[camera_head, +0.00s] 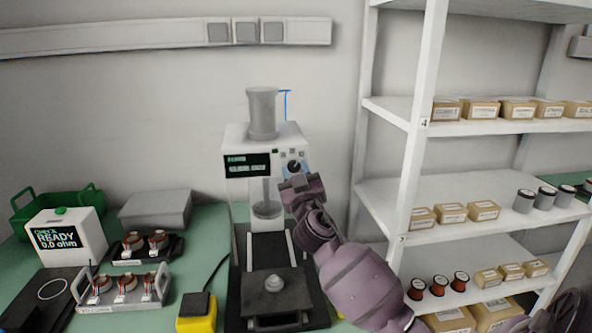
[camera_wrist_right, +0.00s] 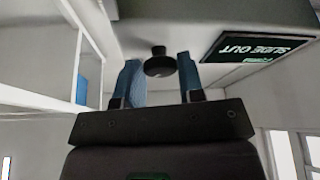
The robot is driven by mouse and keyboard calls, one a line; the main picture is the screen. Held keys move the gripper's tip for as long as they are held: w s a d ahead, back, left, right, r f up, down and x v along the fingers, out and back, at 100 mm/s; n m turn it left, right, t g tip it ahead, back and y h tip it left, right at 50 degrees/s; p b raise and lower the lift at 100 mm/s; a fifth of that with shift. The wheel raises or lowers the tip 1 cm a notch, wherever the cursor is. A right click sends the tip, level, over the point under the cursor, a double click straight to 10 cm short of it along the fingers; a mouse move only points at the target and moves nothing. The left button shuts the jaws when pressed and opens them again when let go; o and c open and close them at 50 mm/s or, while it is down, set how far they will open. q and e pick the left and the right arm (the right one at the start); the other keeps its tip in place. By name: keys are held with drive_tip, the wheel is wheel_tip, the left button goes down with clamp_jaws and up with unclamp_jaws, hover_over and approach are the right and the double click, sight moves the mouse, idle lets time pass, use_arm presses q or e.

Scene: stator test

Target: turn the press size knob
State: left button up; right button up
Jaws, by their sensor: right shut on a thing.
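The press (camera_head: 237,135) is a white machine on the green bench, with a grey cylinder on top and a dark display (camera_head: 247,164). Its black size knob (camera_head: 294,166) is on the front, right of the display. My right gripper (camera_head: 294,177) is at the knob, coming from below right. In the right wrist view the round black knob (camera_wrist_right: 160,65) sits between the two blue fingers of my right gripper (camera_wrist_right: 160,72), which are shut on it. The display there (camera_wrist_right: 258,47) shows upside-down text reading "SLIDE OUT". My left gripper is not in view.
The press's dark slide base (camera_head: 273,303) extends forward. Left on the bench are a yellow-and-black box (camera_head: 197,312), racks of copper-wound parts (camera_head: 127,302), a white ohm tester (camera_head: 68,240) and a green crate (camera_head: 22,215). A white shelf (camera_head: 409,150) with boxes and spools stands close at right.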

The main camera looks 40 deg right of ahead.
drive_tip(key=n+y+p, duration=0.1)
drive_tip(key=n+p, duration=0.1)
drive_tip(key=n, duration=0.1)
drive_tip(key=n+y+p, duration=0.2)
drive_tip(key=n+p, duration=0.1)
drive_tip(key=n+y+p, duration=0.1)
drive_tip(key=n+p, duration=0.1)
drive_tip(key=n, duration=0.2)
drive_tip(key=shift+s+d+r+y+p, duration=0.2)
drive_tip(key=shift+r+y+p, duration=0.1)
drive_tip(key=shift+r+y, duration=0.1)
drive_tip(key=shift+n+y+p, duration=0.3)
drive_tip(key=shift+n+p, duration=0.2)
drive_tip(key=shift+n, duration=0.1)
drive_tip(key=shift+n+g+p, duration=0.3)
drive_tip(key=shift+n, duration=0.2)
drive_tip(key=n+y+p, duration=0.1)
drive_tip(key=n, duration=0.1)
drive_tip(key=shift+n+g, duration=0.4)
drive_tip(key=shift+n, duration=0.7)
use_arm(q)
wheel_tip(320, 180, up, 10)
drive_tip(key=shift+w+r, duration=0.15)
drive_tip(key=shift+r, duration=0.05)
use_arm(e)
drive_tip(key=shift+n+g+y, duration=0.3)
drive_tip(key=shift+n+g, duration=0.2)
drive_tip(key=shift+n, duration=0.2)
